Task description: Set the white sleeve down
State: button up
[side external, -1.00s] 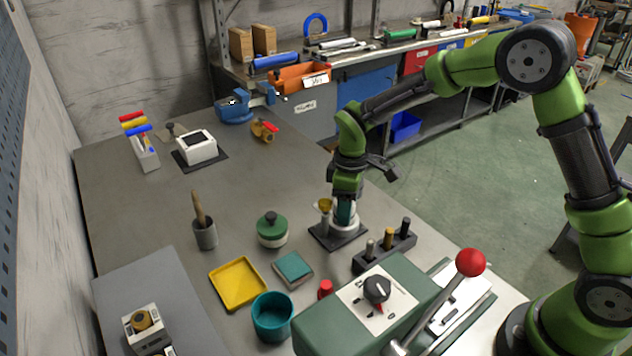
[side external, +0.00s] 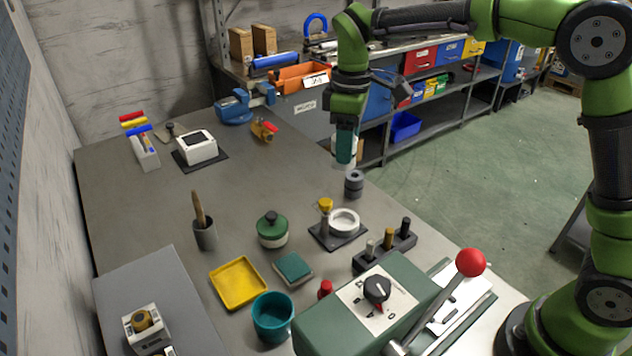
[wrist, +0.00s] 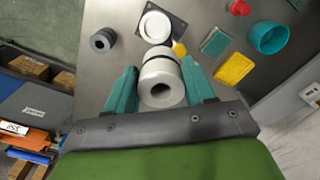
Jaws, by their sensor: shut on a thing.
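The white sleeve (wrist: 161,80), a pale cylinder with a hole through it and a dark band, is between the teal fingers of my gripper (wrist: 161,84) in the wrist view. In the side view my gripper (side external: 345,154) is shut on it, high above the bench, and the fingers hide most of it. Below and nearer the camera is a dark square plate (side external: 325,238) with a white ring (side external: 344,222) and a yellow-topped post (side external: 326,205). The ring also shows in the wrist view (wrist: 155,27).
A dark grey grooved cylinder (side external: 354,184) stands on the bench (side external: 280,180) near its right edge. A rack of pegs (side external: 386,250), a green-lidded pot (side external: 272,230), a yellow tray (side external: 238,283) and a teal cup (side external: 272,318) stand nearer. The bench's middle is clear.

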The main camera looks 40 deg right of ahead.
jog(key=a+f+n, duration=0.2)
jog(key=a+f, duration=0.2)
jog(key=a, duration=0.7)
jog(key=m, duration=0.2)
send_over(241, 285)
notch_tip(241, 285, down, 4)
notch_tip(241, 285, down, 10)
jog(key=shift+r, duration=0.1)
jog(key=o, duration=1.1)
